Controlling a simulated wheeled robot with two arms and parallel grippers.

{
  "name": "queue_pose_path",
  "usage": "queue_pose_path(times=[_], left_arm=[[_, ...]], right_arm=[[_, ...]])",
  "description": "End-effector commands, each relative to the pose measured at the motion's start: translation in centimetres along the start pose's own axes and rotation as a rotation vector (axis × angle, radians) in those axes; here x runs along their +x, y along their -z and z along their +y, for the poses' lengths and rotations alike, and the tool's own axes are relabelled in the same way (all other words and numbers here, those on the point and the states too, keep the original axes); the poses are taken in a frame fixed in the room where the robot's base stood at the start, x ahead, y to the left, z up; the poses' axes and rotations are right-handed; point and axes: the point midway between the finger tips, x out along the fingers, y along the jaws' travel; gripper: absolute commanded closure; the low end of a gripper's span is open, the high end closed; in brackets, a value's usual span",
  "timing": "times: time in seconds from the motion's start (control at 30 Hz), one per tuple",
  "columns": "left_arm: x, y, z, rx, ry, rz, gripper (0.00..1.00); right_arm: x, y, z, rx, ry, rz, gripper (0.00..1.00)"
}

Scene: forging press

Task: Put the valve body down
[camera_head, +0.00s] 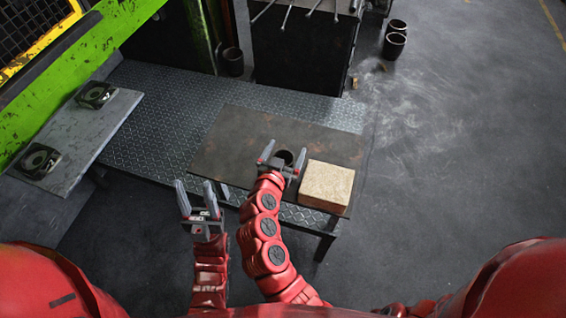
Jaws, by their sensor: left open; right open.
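A small dark round part with a hollow top, which looks like the valve body (284,155), stands on the dark metal plate (231,135). My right gripper (283,154) is open, with one finger on each side of this part; its wrist hides the part's near side. I cannot tell whether the fingers touch it. My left gripper (196,188) is open and empty, just in front of the plate's left part.
A tan block (327,183) sits on the plate, close to the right gripper. A grey side bench (85,135) at left holds two dark ringed dies (96,94) (38,160). The diamond-patterned table (165,110) is clear at left. Dark buckets (394,45) stand on the floor.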

Motion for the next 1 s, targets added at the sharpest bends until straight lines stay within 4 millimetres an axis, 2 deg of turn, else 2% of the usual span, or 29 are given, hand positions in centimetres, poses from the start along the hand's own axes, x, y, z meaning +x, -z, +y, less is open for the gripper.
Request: queue_pose_path(times=[0.17,0.7,1.0], left_arm=[[-0.05,-0.01,0.00,0.000,0.000,0.000,0.50],[-0.05,-0.01,0.00,0.000,0.000,0.000,0.50],[-0.06,-0.01,0.00,0.000,0.000,0.000,0.50]], right_arm=[[-0.01,-0.08,0.01,-0.001,0.000,0.000,0.02],[-0.03,-0.12,0.03,-0.002,-0.001,-0.001,0.99],[-0.04,-0.06,0.03,-0.002,-0.001,0.000,1.00]])
